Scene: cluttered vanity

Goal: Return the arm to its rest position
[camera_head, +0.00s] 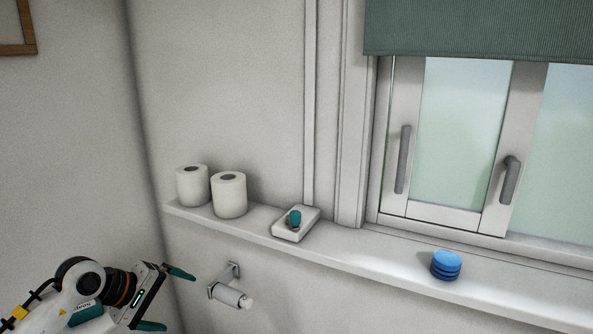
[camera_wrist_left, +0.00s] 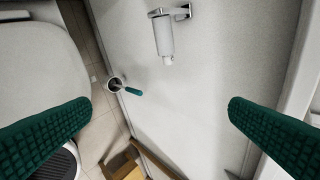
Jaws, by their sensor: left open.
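My left gripper (camera_head: 166,299) is at the lower left of the head view, below the ledge and left of the paper holder. Its two green fingers are spread wide apart with nothing between them. The same fingers frame the left wrist view (camera_wrist_left: 160,130), which looks down along the wall toward the floor. My right gripper is in neither view.
The ledge (camera_head: 372,262) carries two paper rolls (camera_head: 229,195), a white dish (camera_head: 297,229) with a small teal item (camera_head: 294,218), and a blue ribbed object (camera_head: 446,265). A paper holder (camera_head: 230,292) juts from the wall. A toilet brush (camera_wrist_left: 132,91) stands below.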

